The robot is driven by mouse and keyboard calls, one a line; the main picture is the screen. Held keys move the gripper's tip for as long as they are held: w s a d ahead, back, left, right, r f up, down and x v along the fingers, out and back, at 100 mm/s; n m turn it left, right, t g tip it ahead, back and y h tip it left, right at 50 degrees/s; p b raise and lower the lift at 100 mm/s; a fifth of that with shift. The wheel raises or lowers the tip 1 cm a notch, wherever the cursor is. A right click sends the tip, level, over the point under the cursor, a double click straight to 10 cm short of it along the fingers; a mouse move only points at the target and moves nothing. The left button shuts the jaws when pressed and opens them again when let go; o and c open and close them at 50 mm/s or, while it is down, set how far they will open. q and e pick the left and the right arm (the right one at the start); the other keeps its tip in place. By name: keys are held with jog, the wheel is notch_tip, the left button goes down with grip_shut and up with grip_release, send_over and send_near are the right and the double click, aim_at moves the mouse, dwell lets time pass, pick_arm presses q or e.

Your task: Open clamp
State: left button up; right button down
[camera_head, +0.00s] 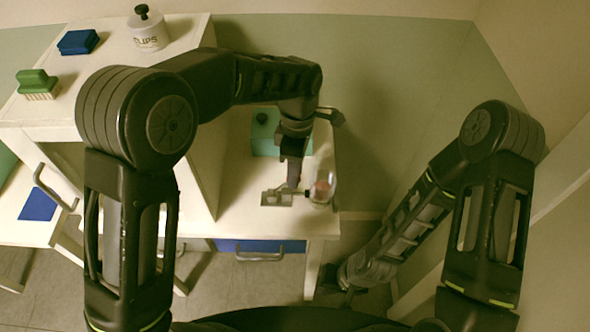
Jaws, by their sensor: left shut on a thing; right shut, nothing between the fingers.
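My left gripper (305,191) is low over the white table, shut on a small pale bottle (322,187) with a reddish patch. The bottle is at the right of the fingers, close to the table's right side. Whether its base touches the table is hard to tell. A flat grey holder (277,198) with openings lies on the table just left of the bottle. My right gripper (347,291) is shut and empty, low beside the table's right side; its fingertips are small and dark.
A teal box (267,146) stands behind on the table (240,207). A raised white shelf (30,110) at left holds a green brush (37,84), a blue block (78,42) and a white lidded jar (150,34). A blue-fronted drawer (225,246) with a handle is below the table.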

pick_arm(q)
grip_shut()
dwell(0.8)
